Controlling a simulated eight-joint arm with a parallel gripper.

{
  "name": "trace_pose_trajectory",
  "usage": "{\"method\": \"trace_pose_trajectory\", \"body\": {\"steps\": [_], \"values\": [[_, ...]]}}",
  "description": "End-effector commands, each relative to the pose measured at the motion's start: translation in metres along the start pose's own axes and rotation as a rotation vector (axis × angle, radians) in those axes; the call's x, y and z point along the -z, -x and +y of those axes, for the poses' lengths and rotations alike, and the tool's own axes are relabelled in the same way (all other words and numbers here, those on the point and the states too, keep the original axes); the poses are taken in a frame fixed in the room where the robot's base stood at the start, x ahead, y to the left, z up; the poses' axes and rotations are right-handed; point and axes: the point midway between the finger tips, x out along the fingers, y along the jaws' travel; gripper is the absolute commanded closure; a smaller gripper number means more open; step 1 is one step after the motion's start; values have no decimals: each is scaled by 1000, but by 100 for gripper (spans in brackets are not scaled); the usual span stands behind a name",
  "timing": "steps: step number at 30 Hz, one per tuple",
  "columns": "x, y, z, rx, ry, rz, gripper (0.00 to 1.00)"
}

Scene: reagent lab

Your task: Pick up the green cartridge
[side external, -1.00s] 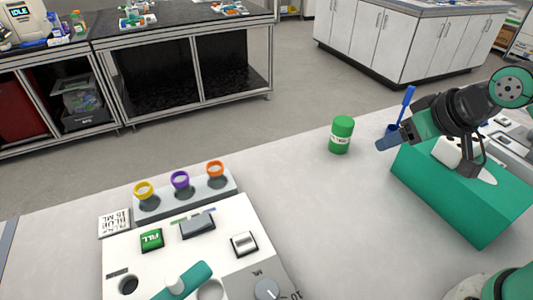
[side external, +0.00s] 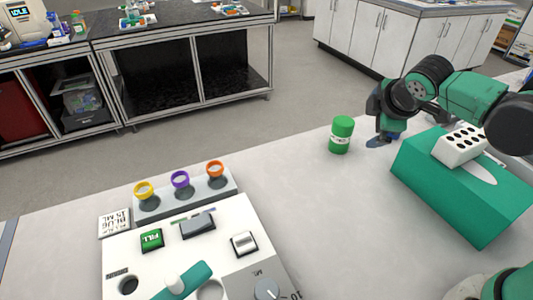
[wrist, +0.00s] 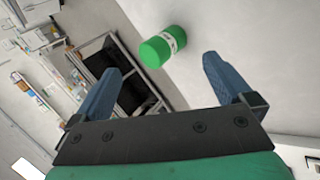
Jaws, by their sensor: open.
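The green cartridge (side external: 341,135), a small cylinder with a white label band, stands upright on the light grey bench in the side view. In the wrist view the cartridge (wrist: 163,47) shows beyond the fingertips, roughly between them and apart from both. My gripper (side external: 380,141) is just right of the cartridge in the side view, low near the bench, with blue fingers. In the wrist view my gripper (wrist: 163,72) has its fingers spread wide with nothing between them.
A green box (side external: 455,205) with a white block (side external: 461,147) on it stands right of the gripper. A dispensing machine (side external: 180,245) and a rack (side external: 185,197) with yellow, purple and orange rings are at left. The bench between rack and cartridge is clear.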

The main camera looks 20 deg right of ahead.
Motion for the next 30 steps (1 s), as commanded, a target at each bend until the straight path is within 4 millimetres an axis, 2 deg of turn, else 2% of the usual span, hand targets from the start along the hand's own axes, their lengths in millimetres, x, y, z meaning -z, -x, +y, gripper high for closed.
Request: {"method": "trace_pose_trajectory", "body": {"steps": [3,9,13,19,30], "values": [[12,-24,8,-69,366,-88,1],[29,-61,11,-151,960,-286,1],[35,-76,7,-169,1228,-402,1],[38,-85,4,-172,1411,-493,1],[27,-126,22,-169,1425,-502,1]]}}
